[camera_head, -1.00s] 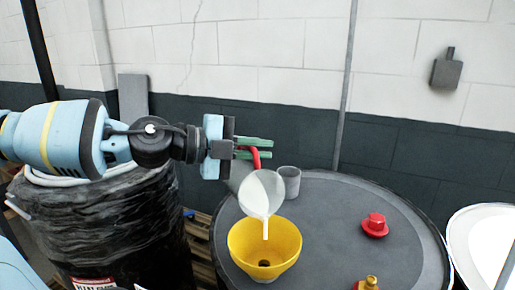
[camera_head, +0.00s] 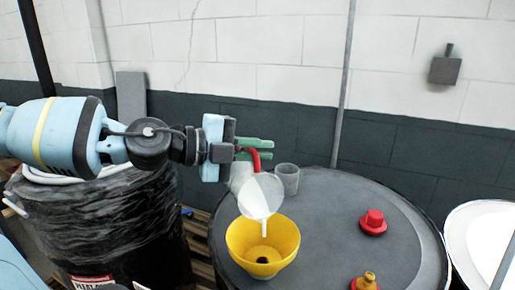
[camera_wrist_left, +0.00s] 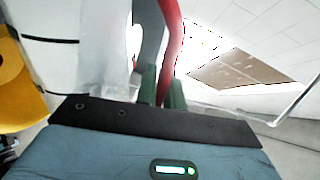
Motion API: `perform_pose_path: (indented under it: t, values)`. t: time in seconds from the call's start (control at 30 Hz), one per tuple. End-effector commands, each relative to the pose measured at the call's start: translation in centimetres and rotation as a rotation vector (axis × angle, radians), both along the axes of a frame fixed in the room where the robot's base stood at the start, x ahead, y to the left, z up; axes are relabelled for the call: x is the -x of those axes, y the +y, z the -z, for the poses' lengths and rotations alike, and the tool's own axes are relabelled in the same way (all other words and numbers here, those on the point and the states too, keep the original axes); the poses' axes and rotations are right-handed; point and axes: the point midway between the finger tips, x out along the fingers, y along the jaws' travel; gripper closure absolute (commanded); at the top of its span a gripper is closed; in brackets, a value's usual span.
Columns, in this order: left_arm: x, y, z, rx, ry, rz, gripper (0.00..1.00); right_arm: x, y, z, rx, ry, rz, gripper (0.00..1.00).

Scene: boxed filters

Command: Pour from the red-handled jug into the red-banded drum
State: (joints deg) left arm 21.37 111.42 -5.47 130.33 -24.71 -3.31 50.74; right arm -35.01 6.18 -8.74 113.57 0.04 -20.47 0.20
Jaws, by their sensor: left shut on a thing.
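The jug (camera_head: 262,196), pale and translucent with a red handle (camera_head: 254,158), is tilted mouth-down over a yellow funnel (camera_head: 241,250). White liquid shows in its mouth and a thin white stream drops into the funnel. The funnel stands on the dark grey drum top (camera_head: 335,225); no red band is visible on this drum. My left gripper (camera_head: 256,148), with green fingers, is shut on the red handle. In the left wrist view its fingers (camera_wrist_left: 160,90) close on the handle (camera_wrist_left: 172,45) beside the jug body (camera_wrist_left: 103,55). My right gripper is out of view.
A grey cup (camera_head: 289,180) stands on the drum behind the jug. A red cap (camera_head: 373,222) and a brass fitting on a red base (camera_head: 367,282) sit to the right. A white-topped drum (camera_head: 480,235) is at right, a black-wrapped drum (camera_head: 110,225) at left.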

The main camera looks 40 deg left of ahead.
Motion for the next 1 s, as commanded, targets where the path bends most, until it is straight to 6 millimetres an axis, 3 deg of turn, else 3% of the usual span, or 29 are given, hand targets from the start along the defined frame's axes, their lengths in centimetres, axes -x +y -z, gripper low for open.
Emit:
perform_pose_path:
  t: [1.0]
  values:
    - [0.27, -0.43, -0.3, -0.034, -0.022, 0.001, 1.0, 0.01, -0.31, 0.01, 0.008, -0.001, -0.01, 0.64]
